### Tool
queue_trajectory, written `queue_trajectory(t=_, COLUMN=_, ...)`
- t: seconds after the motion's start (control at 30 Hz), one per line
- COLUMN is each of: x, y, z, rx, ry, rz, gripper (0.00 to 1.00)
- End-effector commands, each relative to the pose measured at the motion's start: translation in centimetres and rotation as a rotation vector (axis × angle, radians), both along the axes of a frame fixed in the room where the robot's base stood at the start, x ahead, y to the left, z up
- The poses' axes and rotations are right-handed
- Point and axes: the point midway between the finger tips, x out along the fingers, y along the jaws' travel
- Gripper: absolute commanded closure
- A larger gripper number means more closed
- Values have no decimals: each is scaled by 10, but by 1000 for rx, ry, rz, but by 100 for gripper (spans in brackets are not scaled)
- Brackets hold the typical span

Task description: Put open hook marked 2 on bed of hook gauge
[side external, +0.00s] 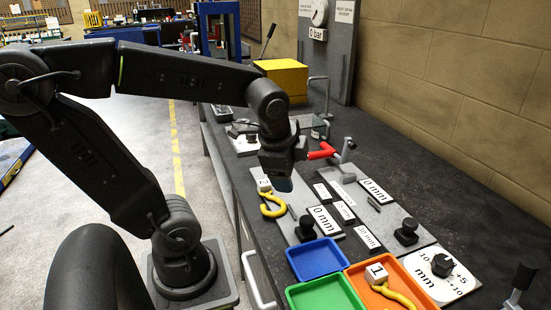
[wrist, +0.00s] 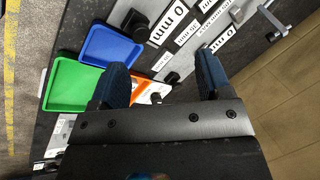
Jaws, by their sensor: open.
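An open yellow hook (side external: 274,207) with a white cube head (side external: 264,185) lies at the far end of a grey gauge plate (side external: 290,228) carrying a 0 mm label. The mark on its cube is too small to read surely. I cannot tell whether it rests on the plate or the bench. My gripper (side external: 284,184) is above and just beyond this hook, pointing down, with nothing seen between its fingers. The wrist view shows the fingers (wrist: 160,82) spread apart. A second yellow hook (side external: 400,296), its cube marked 1, lies in the orange tray (side external: 362,282).
Blue (side external: 318,258) and green (side external: 322,296) trays look empty. A red-handled clamp (side external: 322,152) is close right of my gripper. A brick wall bounds the bench at right.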

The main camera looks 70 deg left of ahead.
Motion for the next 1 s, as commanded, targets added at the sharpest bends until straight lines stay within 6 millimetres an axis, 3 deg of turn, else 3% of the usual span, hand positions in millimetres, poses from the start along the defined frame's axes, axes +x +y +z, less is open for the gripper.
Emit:
queue_trajectory(t=0.3, x=10, y=74, z=-21, rx=231, ry=331, rz=-471, gripper=29)
queue_trajectory(t=0.5, x=8, y=107, z=-30, rx=284, ry=491, rz=-704, gripper=29)
queue_trajectory(t=0.7, x=6, y=120, z=-34, rx=297, ry=558, rz=-807, gripper=29)
queue_trajectory(t=1.0, x=6, y=121, z=-35, rx=299, ry=562, rz=-816, gripper=29)
